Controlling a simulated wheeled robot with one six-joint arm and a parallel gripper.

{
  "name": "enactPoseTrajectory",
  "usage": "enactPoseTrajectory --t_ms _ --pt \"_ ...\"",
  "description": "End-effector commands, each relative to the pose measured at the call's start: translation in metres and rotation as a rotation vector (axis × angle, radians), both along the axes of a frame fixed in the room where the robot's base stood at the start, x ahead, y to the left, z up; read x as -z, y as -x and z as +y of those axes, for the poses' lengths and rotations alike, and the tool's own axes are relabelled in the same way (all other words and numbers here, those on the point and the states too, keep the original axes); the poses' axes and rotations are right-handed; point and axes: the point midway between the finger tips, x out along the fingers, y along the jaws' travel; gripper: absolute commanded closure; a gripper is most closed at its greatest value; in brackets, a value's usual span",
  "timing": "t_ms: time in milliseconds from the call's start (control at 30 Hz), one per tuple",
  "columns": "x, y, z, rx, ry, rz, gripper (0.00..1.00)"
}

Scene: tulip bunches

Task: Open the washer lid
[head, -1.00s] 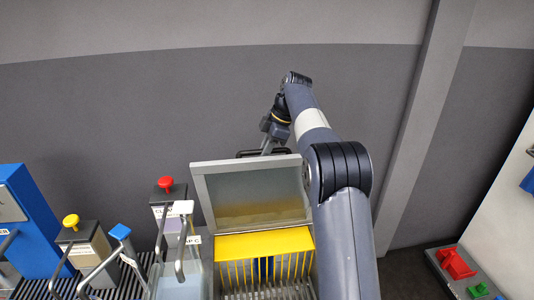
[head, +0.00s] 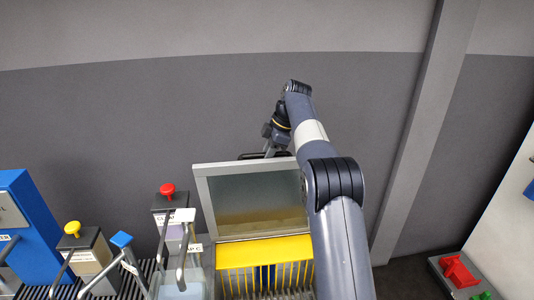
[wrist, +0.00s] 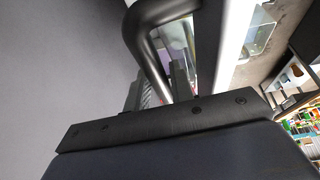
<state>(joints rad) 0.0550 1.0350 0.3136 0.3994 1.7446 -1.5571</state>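The washer lid (head: 204,199), a silver-framed panel with a grey window, stands raised and steeply tilted at the back of the washer, above the yellow strip. Its dark bar handle (head: 250,155) shows behind the lid's top edge. My gripper (head: 270,152) is at this handle, behind the lid, with its fingertips partly hidden. In the wrist view the bent handle (wrist: 146,48) runs down between the fingers of my gripper (wrist: 160,88), which sit close on both sides of it.
A yellow strip (head: 262,251) and upright yellow bars line the open washer. To the left stand levers with red (head: 167,189), yellow (head: 72,228) and blue (head: 121,239) tops, and a blue box (head: 35,220). A plain wall is behind.

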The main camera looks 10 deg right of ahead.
Motion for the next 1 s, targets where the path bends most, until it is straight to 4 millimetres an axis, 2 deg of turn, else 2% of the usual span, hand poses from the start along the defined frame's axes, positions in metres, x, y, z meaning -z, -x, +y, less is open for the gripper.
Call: enactPoseTrajectory --t_ms 200,533,767,1000 --pt "-0.004 0.0 0.0 -0.001 -0.001 -0.007 0.62" --pt "-0.01 0.0 -0.001 -0.001 -0.002 -0.011 0.62" --pt "-0.033 0.001 -0.012 0.0 -0.001 -0.011 0.62" --pt "-0.031 0.011 -0.074 0.004 -0.002 -0.008 0.62"
